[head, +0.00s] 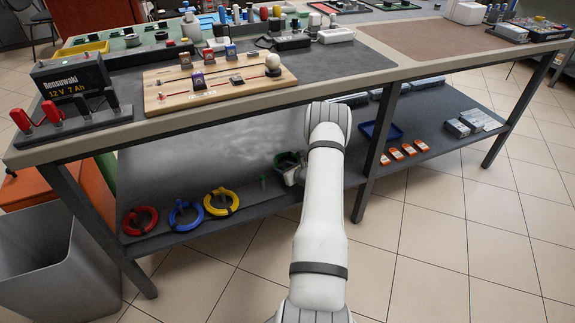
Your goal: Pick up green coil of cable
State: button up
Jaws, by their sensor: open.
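The green coil of cable (284,158) lies on the lower shelf (232,160) of the workbench, left of my arm's far end. It is dark green and partly hidden. My gripper (289,174) is low over the shelf, right at the near side of the coil. My wrist hides most of the jaws. The gripper is open, and I cannot tell whether a finger touches the coil. A small green piece (263,181) stands just left of the gripper.
A yellow coil (222,213), a blue coil (173,215) and a red coil (127,222) lie to the left along the shelf's front. The benchtop edge (215,113) is above the shelf. A table leg (376,150) stands right of my arm. A grey bin (60,275) is at left.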

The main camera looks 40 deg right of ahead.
jog(key=shift+x, duration=1.45)
jog(key=shift+a, duration=0.15)
jog(key=shift+c, duration=0.5)
jog(key=shift+s, duration=0.1)
jog(key=c, duration=0.9)
